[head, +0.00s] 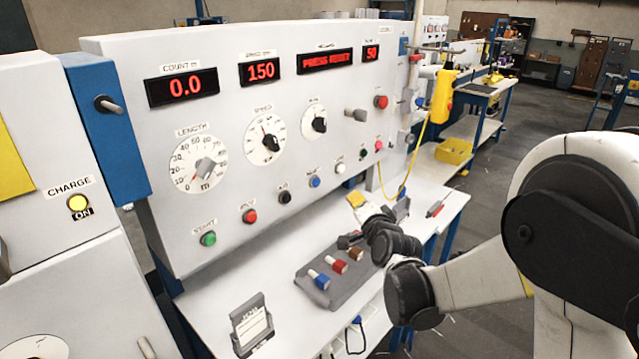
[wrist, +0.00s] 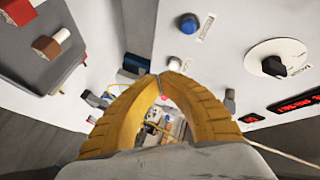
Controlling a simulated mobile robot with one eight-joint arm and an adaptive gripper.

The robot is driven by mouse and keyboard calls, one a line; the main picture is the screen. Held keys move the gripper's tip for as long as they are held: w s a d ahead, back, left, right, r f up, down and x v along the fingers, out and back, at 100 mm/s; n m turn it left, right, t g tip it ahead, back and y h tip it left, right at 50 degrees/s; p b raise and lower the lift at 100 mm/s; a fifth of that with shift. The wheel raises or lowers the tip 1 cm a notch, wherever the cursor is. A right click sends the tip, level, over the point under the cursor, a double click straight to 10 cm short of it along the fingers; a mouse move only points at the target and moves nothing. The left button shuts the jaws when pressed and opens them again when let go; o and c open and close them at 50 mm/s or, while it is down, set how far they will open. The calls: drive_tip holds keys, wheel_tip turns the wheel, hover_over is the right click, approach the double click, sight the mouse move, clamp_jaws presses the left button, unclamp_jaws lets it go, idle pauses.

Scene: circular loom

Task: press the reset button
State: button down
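The blue button (head: 315,182) sits in the lower row of buttons on the white panel, under a small label that I cannot read for certain. It also shows in the wrist view (wrist: 188,23), above and a little right of the fingertips and apart from them. A red display (head: 327,61) on the panel reads PRESS RESET. My gripper (head: 356,199) is above the shelf, to the right of and below the blue button. In the wrist view its yellow fingers (wrist: 161,77) meet at their tips, with nothing held between them.
The row also has a green button (head: 208,239), a red one (head: 250,216), a black one (head: 285,198) and a white one (head: 340,168). A grey tray (head: 318,299) with coloured pegs lies on the shelf below. A label stand (head: 252,327) is at front left.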

drive_tip(key=shift+w+a, duration=0.1)
drive_tip(key=w+a, duration=0.5)
drive_tip(key=a, duration=0.1)
drive_tip(key=shift+w+a, duration=0.2)
drive_tip(key=shift+a, duration=0.15)
drive_tip(key=shift+a, duration=0.1)
idle(1.4)
drive_tip(key=shift+w+a, duration=0.25)
drive_tip(key=shift+w+a, duration=0.3)
drive_tip(key=shift+a, duration=0.05)
idle(0.8)
idle(0.3)
drive_tip(key=shift+s+d, duration=0.6)
drive_tip(key=shift+d, duration=0.1)
drive_tip(key=shift+s+d+b, duration=0.2)
drive_tip(key=shift+s+d, duration=0.6)
drive_tip(key=shift+d, duration=0.2)
drive_tip(key=shift+s+d+b, duration=0.2)
drive_tip(key=shift+s+d, duration=0.55)
drive_tip(key=shift+d, duration=0.25)
